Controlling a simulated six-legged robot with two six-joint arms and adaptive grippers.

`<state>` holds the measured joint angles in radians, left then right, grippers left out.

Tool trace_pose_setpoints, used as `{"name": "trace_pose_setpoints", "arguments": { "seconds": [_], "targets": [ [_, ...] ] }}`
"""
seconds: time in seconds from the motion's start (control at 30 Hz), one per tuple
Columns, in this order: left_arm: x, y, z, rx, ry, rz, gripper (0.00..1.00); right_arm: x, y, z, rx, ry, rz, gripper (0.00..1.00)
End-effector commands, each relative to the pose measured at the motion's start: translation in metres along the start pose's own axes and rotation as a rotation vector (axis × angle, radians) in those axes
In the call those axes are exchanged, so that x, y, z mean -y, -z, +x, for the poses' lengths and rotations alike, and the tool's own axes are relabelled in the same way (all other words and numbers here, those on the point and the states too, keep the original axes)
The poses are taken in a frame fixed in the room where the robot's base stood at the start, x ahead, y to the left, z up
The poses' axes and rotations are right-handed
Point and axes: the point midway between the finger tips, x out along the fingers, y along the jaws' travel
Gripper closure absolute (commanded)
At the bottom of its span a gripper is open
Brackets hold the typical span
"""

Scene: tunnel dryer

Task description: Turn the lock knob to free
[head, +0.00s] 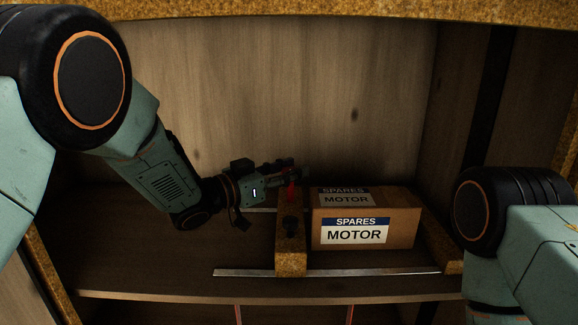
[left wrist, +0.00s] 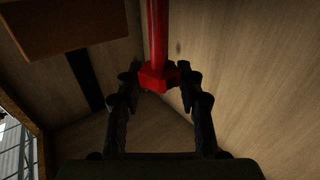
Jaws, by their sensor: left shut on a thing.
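My left gripper (head: 285,170) is shut on a red part (head: 292,191) at the far end of a speckled brown crossbar (head: 291,262). In the left wrist view, the fingers (left wrist: 158,92) close on both sides of this red part (left wrist: 158,76), which has a blocky end and a straight red shaft. The frames do not show which way the red part is turned. My right gripper is out of view; only its arm shows at the right.
A cardboard box (head: 400,230) labelled SPARES MOTOR stands close against the crossbar's right side. A metal rail (head: 240,272) runs along the shelf's front edge. The wooden back wall (head: 270,80) is close behind the gripper. The shelf (head: 120,240) is clear on the left.

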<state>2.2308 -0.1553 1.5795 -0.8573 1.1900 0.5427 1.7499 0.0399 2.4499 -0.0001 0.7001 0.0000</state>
Motion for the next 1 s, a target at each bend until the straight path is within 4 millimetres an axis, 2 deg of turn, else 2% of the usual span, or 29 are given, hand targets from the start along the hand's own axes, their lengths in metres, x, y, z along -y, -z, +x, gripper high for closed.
{"name": "trace_pose_setpoints", "arguments": {
  "seconds": [0.3,0.67,0.7,0.97,1.0],
  "targets": [
    [0.0011,0.0008,-0.0005,0.002,0.128,0.001,0.94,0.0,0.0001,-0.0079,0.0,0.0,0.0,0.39],
    [0.002,0.0002,-0.001,0.001,0.14,0.001,0.95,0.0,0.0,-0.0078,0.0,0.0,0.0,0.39],
    [0.0021,0.0002,-0.001,0.001,0.14,0.001,0.61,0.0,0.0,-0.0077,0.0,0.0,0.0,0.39],
    [0.0014,0.0,-0.0009,0.001,0.138,0.001,0.39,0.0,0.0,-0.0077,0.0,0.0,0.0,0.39],
    [0.0013,0.0,-0.0009,0.001,0.137,0.001,0.39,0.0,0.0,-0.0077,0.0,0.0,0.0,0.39]
  ]
}}
